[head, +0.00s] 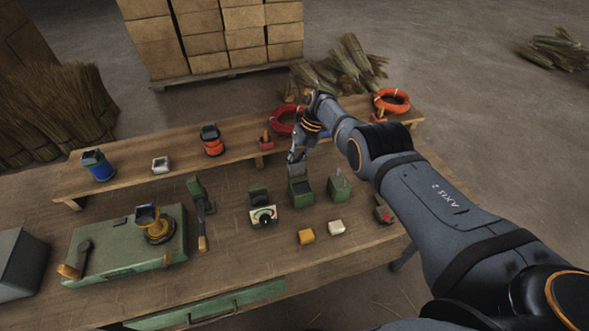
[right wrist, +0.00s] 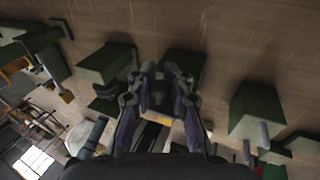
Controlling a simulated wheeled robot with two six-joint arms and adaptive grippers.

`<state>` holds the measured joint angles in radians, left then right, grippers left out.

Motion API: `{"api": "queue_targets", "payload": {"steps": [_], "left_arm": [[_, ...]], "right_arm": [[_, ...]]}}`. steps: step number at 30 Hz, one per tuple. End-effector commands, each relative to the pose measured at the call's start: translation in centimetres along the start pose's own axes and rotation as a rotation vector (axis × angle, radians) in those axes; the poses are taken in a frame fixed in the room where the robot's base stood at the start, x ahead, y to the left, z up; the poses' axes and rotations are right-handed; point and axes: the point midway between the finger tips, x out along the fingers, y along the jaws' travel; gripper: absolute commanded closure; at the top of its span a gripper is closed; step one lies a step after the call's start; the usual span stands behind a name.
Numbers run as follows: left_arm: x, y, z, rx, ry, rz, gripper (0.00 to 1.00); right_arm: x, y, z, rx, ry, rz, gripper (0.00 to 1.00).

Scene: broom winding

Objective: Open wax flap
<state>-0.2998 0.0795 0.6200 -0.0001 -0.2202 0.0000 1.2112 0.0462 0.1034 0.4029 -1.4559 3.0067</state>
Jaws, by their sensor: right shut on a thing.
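A small green box (head: 301,193) with a dark open top stands right of the middle of the workbench. A grey-green flap (head: 298,172) appears to stand raised at its back edge. My right gripper (head: 296,158) comes down from above and is shut at the flap's upper edge. In the right wrist view my right gripper (right wrist: 160,95) has its fingers close together around a dark piece, with a green box (right wrist: 185,63) beyond. The flap's exact angle is hard to tell. My left gripper is out of view.
A green dial box (head: 263,215) stands just left, and a green box with upright pegs (head: 340,185) just right. The raised shelf (head: 130,178) behind holds red coils (head: 391,100).

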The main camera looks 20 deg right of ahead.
Motion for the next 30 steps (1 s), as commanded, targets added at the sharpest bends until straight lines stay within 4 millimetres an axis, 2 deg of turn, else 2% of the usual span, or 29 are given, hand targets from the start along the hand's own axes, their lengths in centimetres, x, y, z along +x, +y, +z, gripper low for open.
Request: {"api": "queue_targets", "payload": {"steps": [3,14,15,19,27,30], "left_arm": [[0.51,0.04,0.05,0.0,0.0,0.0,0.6],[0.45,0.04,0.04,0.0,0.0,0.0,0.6],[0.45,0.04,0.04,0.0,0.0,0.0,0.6],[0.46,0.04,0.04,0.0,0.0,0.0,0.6],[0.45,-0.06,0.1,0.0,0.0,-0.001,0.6],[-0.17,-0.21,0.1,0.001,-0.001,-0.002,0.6]], "right_arm": [[-0.46,0.06,0.38,0.0,-0.008,-0.001,1.0],[-0.65,0.14,0.37,0.001,-0.006,-0.001,1.0],[-0.65,0.14,0.37,0.001,-0.006,-0.001,0.8],[-0.53,0.12,0.28,0.002,-0.003,-0.001,0.63],[-0.33,0.09,0.13,0.002,0.002,0.0,0.61],[-0.5,0.17,0.07,0.0,-0.001,0.0,0.61]]}}
